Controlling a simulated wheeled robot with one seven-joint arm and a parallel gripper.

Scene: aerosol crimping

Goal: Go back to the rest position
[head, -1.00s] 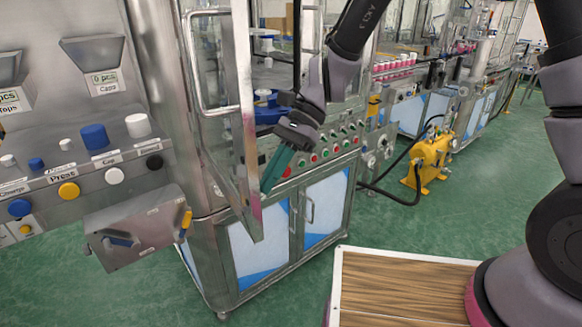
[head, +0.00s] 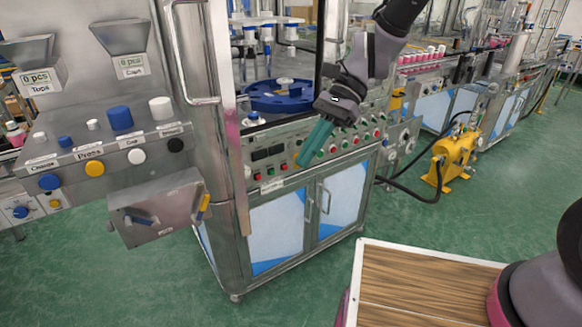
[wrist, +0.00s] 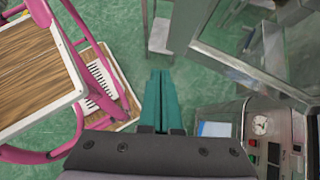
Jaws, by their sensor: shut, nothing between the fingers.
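My gripper (head: 312,146) shows in the head view in front of the machine's button panel, pointing down and to the left. Its green fingers are together with nothing between them. In the wrist view the shut fingers (wrist: 159,100) point away over the green floor, with no object at their tips. No separate task object is named.
The crimping machine's button panel (head: 268,172) lies close behind the fingers, with a blue rotary table (head: 275,100) above it. A control box (head: 160,208) juts out at the left. A wood-topped surface (head: 420,290) is at lower right. A pink frame (wrist: 75,90) shows in the wrist view.

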